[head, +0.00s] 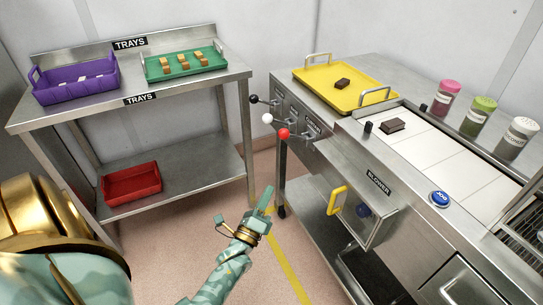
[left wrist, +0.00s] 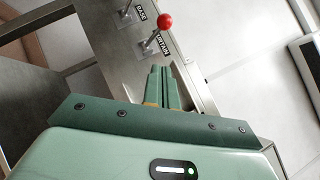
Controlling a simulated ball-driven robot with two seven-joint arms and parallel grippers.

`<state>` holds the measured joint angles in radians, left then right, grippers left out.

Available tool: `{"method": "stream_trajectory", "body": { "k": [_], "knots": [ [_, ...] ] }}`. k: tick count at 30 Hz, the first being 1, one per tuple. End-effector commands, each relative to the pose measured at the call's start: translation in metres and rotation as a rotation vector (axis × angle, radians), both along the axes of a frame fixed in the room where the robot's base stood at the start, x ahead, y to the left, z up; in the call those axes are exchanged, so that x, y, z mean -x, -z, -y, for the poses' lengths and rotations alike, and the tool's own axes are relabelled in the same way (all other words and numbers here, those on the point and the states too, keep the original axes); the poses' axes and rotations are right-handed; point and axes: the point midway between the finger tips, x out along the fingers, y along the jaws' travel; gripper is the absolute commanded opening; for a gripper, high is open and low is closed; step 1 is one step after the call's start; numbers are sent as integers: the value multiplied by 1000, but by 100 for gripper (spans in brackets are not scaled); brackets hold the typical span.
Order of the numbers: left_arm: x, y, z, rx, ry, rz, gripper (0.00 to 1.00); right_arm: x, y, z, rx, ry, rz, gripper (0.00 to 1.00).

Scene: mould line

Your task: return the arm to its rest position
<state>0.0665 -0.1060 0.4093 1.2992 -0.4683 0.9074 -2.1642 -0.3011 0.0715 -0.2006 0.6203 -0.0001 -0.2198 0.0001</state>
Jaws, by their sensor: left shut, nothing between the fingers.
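My left gripper (head: 266,200) is green with gold bands and hangs in the open space in front of the steel line. Its fingers are together with nothing between them, as the left wrist view also shows (left wrist: 160,82). It touches nothing that I can see. In the left wrist view, a lever with a red knob (left wrist: 165,21) is beyond the fingertips. The same red knob (head: 284,134) shows in the head view, above and to the right of the gripper. My right gripper is not in view.
A steel rack (head: 225,78) at left holds a purple tray (head: 75,94), a green tray (head: 187,73) and, below, a red tray (head: 131,185). A yellow tray (head: 350,101) and a brown block (head: 393,126) are on the line. A yellow handle (head: 337,200) juts out. Floor below is clear.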

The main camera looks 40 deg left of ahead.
Motion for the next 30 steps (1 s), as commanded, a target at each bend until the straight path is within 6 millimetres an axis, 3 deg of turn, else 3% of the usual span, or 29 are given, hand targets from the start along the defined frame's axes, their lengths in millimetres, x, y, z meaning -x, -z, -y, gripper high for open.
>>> {"method": "stream_trajectory", "body": {
  "k": [19, 23, 26, 29, 30],
  "knots": [
    [3, 0, 0, 5, 2, 1, 0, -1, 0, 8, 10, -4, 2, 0],
    [1, 5, 0, 117, 41, 9, 0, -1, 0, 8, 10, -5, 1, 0],
    [-1, 31, -1, 374, 91, -35, 0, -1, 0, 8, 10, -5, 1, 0],
    [1, 92, 17, 782, 131, -153, 0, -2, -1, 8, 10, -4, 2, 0],
    [9, 122, 29, 962, 126, -218, 0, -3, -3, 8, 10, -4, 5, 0]
  ]
}}
